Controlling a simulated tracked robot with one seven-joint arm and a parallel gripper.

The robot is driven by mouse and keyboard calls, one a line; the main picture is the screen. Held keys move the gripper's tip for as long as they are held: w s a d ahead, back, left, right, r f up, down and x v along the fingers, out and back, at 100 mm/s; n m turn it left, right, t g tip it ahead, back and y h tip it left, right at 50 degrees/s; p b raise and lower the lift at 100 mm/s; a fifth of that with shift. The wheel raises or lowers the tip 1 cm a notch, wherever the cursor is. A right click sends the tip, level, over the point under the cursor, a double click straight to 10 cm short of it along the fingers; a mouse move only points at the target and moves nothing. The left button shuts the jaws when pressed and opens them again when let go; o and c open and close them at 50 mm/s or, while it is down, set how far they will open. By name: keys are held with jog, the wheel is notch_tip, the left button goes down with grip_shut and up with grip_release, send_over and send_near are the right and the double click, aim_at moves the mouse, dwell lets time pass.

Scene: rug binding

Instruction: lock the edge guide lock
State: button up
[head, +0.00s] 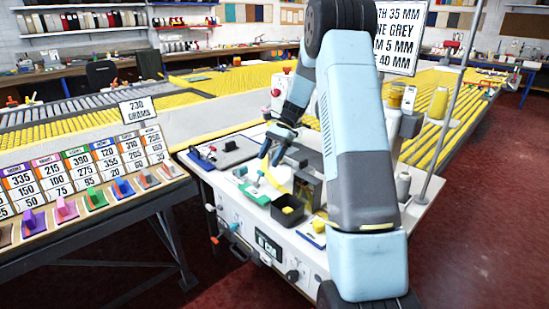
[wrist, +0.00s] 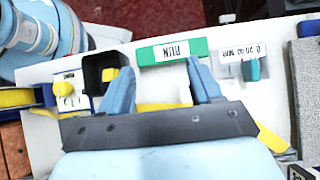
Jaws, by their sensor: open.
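My gripper (head: 270,158) hangs above the white machine table. It is open and empty; in the wrist view its two blue fingers (wrist: 160,68) stand apart. A green plate (wrist: 145,53) with an upside-down RUN label lies beyond the fingertips. It also shows in the head view (head: 258,195). A teal knob (wrist: 252,70) stands at a white millimetre scale (wrist: 232,52), right of the right finger. It shows small in the head view (head: 240,171). I cannot tell for sure which part is the edge guide lock.
A black open box (wrist: 104,68) stands by the left finger; it shows in the head view (head: 287,212). A grey block (wrist: 306,75) is at the right. A rack of coloured clips (head: 95,200) stands at the left.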

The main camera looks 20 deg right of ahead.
jog(key=s+r, duration=0.2)
jog(key=s, duration=0.3)
jog(key=shift+s+a+r, duration=0.25)
jog(key=shift+s, duration=0.05)
jog(key=s+a+r+n+t+h, duration=0.4)
jog(key=s+r+n, duration=0.3)
jog(key=s+r, duration=0.75)
jog(key=s+r+n+t+h, duration=0.1)
jog(key=s+n+t, duration=0.1)
jog(key=s, duration=0.6)
jog(key=s+a+r+n+t+h, duration=0.1)
jog(key=s+n, duration=0.3)
jog(key=s, duration=0.4)
jog(key=shift+s+a+r+n+t+h, duration=0.3)
jog(key=shift+s+r+t+h, duration=0.15)
jog(key=shift+t, duration=0.35)
